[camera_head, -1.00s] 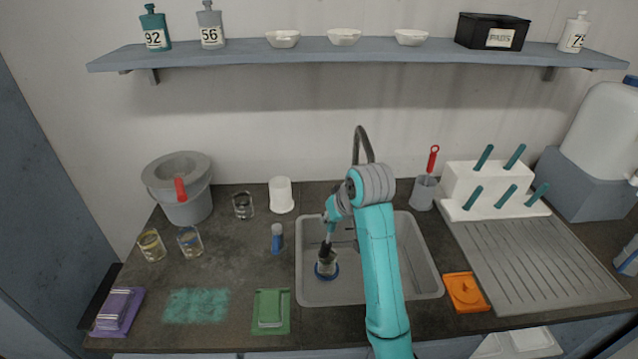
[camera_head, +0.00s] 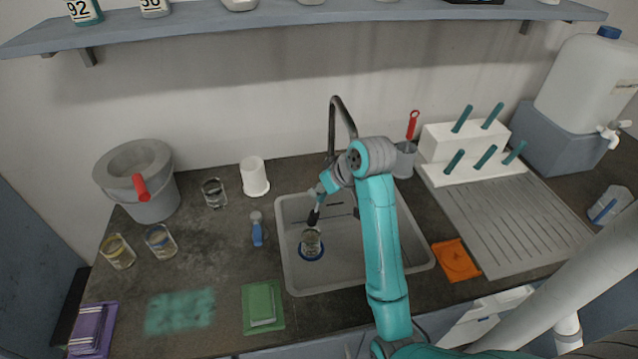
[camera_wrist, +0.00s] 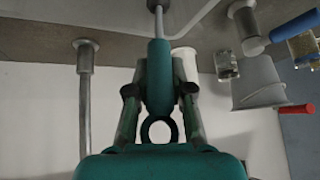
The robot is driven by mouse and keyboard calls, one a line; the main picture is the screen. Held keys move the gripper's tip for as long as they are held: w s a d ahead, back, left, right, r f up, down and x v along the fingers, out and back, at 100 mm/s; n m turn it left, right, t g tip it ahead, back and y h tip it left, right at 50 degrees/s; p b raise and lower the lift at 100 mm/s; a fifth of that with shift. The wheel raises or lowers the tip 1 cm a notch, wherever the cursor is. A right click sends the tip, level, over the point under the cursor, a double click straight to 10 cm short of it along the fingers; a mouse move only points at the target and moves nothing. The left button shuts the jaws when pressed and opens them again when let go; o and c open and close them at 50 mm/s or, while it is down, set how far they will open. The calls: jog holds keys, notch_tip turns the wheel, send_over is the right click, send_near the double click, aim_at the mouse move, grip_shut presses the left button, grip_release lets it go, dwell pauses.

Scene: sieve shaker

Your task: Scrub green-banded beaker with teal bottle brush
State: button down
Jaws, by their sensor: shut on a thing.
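My gripper (camera_wrist: 158,95) is shut on the teal handle of the bottle brush (camera_wrist: 159,70), whose ring end sticks out between the fingers in the wrist view. In the head view the brush (camera_head: 313,217) points down over the sink, its dark head just above a clear beaker (camera_head: 312,240). That beaker stands upright on a blue ring in the left part of the sink (camera_head: 350,278). Its band colour cannot be made out. Whether the brush tip is within the beaker's mouth is hard to tell.
The tap (camera_head: 335,120) rises behind. A drying rack (camera_head: 510,225) lies right.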

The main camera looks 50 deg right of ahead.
aim_at(316, 218)
jog(key=shift+s+d+f, duration=0.1)
jog(key=shift+s+f, duration=0.1)
jog(key=shift+f, duration=0.8)
jog(key=shift+s+f, duration=0.2)
jog(key=shift+f, duration=0.8)
jog(key=shift+w+a+f, duration=0.1)
jog(key=shift+w+f, duration=0.25)
jog(key=shift+f, duration=1.1)
jog(key=shift+w+a+f, duration=0.1)
jog(key=shift+w+f, duration=0.3)
jog(key=shift+f, duration=1.05)
jog(key=shift+w+a+f, duration=0.1)
jog(key=shift+w+f, duration=0.25)
jog(key=shift+f, duration=1.1)
jog(key=shift+r, duration=0.15)
